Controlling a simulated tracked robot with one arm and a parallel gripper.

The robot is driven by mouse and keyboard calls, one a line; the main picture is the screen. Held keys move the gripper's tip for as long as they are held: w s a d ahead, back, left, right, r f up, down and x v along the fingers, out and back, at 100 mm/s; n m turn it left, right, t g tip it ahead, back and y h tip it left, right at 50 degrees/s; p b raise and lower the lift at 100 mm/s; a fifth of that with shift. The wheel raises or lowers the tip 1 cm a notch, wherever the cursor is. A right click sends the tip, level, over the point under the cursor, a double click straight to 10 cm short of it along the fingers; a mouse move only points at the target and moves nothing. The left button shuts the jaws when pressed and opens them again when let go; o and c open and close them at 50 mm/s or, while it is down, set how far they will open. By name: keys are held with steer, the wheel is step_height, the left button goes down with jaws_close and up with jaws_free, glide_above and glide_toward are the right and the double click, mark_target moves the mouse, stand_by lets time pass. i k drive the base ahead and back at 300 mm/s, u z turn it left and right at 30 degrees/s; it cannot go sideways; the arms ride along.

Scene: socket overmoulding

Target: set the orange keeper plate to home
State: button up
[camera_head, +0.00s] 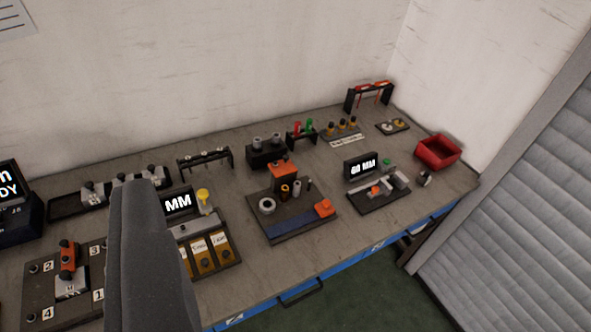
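Several orange parts are in view, and I cannot tell for sure which is the keeper plate. One orange block (283,170) sits raised at the back of a dark fixture (268,235) in mid-bench. Another orange piece (325,208) lies at the right end of that fixture's blue strip. An orange-red part (68,257) stands upright on the numbered board at the left. A small orange piece (376,190) is on the fixture by the "60 MM" display. My gripper (150,255) shows as a dark grey shape in the left foreground, apart from these; its fingertips cannot be made out.
The numbered board (38,290) is partly hidden behind my gripper. A display reading "MM" (178,204) stands over yellow-brown labelled slots (203,252). A red bin (438,152) is at the bench's right end. Racks stand along the back. The bench's front edge drops to blue drawers (345,258).

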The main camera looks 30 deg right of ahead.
mark_target(286, 167)
steer(key=u, duration=0.15)
steer(key=i, duration=1.4)
steer(key=z, duration=0.2)
